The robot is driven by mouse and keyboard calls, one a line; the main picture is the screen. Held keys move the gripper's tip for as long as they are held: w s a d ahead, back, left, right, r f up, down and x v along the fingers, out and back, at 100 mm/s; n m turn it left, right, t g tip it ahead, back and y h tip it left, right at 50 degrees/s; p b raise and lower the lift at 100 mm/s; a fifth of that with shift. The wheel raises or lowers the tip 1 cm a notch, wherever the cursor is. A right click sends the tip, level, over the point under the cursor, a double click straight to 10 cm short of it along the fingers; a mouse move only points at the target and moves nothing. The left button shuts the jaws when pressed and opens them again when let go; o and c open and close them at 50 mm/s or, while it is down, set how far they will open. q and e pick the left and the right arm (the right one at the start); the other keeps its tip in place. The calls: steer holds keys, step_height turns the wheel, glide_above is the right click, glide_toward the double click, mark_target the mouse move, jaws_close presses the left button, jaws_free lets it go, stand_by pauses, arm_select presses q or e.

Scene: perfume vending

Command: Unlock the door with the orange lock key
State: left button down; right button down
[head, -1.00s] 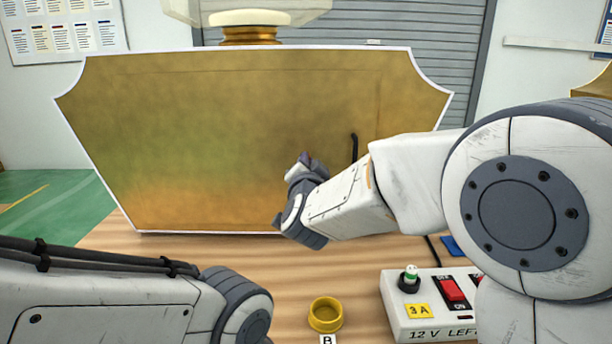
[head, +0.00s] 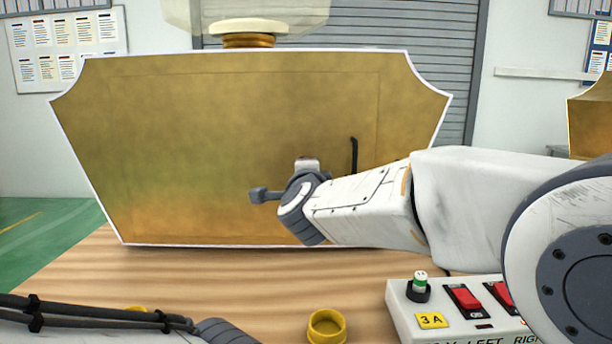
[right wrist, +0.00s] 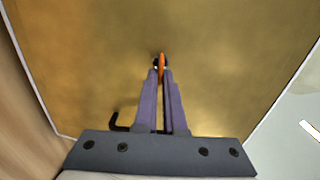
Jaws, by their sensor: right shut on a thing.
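The gold door panel (head: 200,150) stands upright with a white border and a black hooked handle (head: 354,155). In the right wrist view the panel fills most of the picture, with the handle (right wrist: 118,122) at lower left. My right gripper (right wrist: 161,78) is shut on the orange key (right wrist: 162,66), which points at the panel. A small dark lock (right wrist: 155,62) shows beside the key's tip; I cannot tell whether the key is inside it. In the head view my right wrist hides the key and lock. My left forearm is at the bottom left; its gripper is out of view.
A white control box (head: 450,312) with red switches and a green-topped knob (head: 420,280) sits at the lower right. A yellow ring-shaped cup (head: 326,327) is on the wooden table (head: 200,270). The table in front of the door is mostly clear.

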steer(key=shift+m, duration=0.3)
steer(key=c, duration=1)
jaws_free()
steer(key=s+p, duration=0.1)
steer(key=s, duration=0.9)
steer(key=shift+s, duration=0.25)
